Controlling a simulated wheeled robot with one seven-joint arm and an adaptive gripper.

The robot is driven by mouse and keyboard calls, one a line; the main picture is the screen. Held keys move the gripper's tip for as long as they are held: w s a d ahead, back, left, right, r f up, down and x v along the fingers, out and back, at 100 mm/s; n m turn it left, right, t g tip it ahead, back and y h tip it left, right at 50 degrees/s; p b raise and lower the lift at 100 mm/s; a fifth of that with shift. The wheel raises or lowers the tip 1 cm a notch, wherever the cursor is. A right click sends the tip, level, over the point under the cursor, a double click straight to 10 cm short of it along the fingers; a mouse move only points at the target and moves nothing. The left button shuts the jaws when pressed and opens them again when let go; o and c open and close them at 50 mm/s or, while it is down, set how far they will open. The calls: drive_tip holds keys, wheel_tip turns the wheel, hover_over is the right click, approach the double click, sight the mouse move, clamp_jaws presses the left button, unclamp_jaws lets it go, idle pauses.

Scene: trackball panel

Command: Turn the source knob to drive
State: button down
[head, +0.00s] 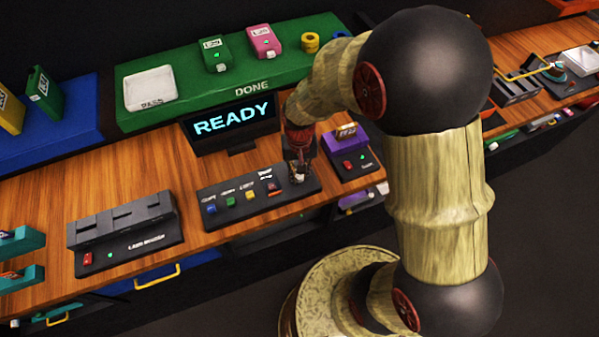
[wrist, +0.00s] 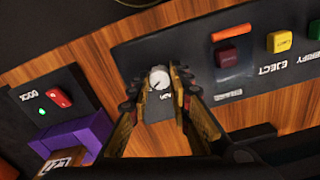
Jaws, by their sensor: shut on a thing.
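The source knob (wrist: 159,79) is a round, light-coloured dial with a dark mark, at the end of the black control panel (wrist: 195,52). In the wrist view my gripper (wrist: 160,82) has one finger on each side of the knob, and is shut on it. In the head view my gripper (head: 299,172) reaches down to the right end of the panel (head: 225,206) and mostly hides the knob. The text by the knob is too small to read. The screen (head: 232,122) behind the panel reads READY.
Coloured buttons line the panel, including a dark red one (wrist: 227,56) beside the knob. A purple dock (head: 345,140) with a red switch stands to the right. A green DONE shelf (head: 190,100) lies behind.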

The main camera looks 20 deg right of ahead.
sight(299, 176)
drive_tip(key=c, duration=1.6)
unclamp_jaws()
drive_tip(key=shift+r, duration=0.1)
wheel_tip(299, 176, up, 12)
drive_tip(key=shift+f, duration=0.1)
drive_tip(key=s+r+n+t+b, duration=0.1)
drive_tip(key=s+r+t, duration=0.1)
drive_tip(key=s+r, duration=0.2)
drive_tip(key=s+r+n+t+b, duration=0.1)
drive_tip(key=s+r, duration=0.3)
drive_tip(key=s, duration=0.1)
drive_tip(key=s+r+n+t+b, duration=0.1)
drive_tip(key=s+r+t, duration=0.1)
drive_tip(key=s+r, duration=0.2)
drive_tip(key=shift+s+r+t+b, duration=0.3)
drive_tip(key=shift+s+r, duration=0.1)
drive_tip(key=shift+s, duration=0.1)
